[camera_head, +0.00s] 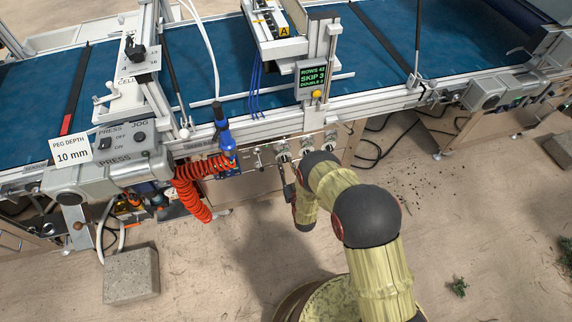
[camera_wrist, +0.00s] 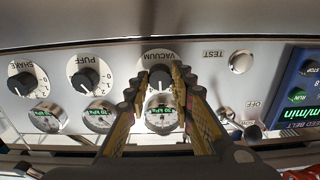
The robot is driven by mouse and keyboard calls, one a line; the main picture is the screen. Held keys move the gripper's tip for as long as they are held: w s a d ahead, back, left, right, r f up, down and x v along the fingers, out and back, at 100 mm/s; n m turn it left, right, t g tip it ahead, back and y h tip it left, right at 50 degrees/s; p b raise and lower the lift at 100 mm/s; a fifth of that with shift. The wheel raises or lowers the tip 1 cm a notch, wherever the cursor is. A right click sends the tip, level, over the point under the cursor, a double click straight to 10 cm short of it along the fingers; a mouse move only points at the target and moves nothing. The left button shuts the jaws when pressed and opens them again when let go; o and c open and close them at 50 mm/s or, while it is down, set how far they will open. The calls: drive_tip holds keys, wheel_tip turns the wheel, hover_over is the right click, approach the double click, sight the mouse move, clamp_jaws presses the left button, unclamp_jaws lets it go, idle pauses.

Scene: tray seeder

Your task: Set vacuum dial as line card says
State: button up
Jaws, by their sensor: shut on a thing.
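The vacuum dial (camera_wrist: 158,58) is in the middle of the wrist view on a pale panel, its lettering upside down. My gripper (camera_wrist: 160,80) has a finger on each side of its dark knob and is shut on it. The fingers hide part of the scale, so I cannot read the setting. A round gauge (camera_wrist: 161,116) with a green readout sits by the dial, between the fingers. In the head view my arm reaches the machine's front panel, and the dial is not clear there. A white card (camera_head: 72,150) reads "PEG DEPTH 10 mm"; no vacuum value is legible.
The puff dial (camera_wrist: 88,74) and shake dial (camera_wrist: 27,77) are to the left in the wrist view. A test button (camera_wrist: 240,61) and belt display (camera_wrist: 300,90) are to the right. A coiled orange hose (camera_head: 192,190) hangs left of my arm.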

clamp_jaws()
drive_tip(key=shift+n, duration=2.9)
drive_tip(key=o, duration=0.7)
unclamp_jaws()
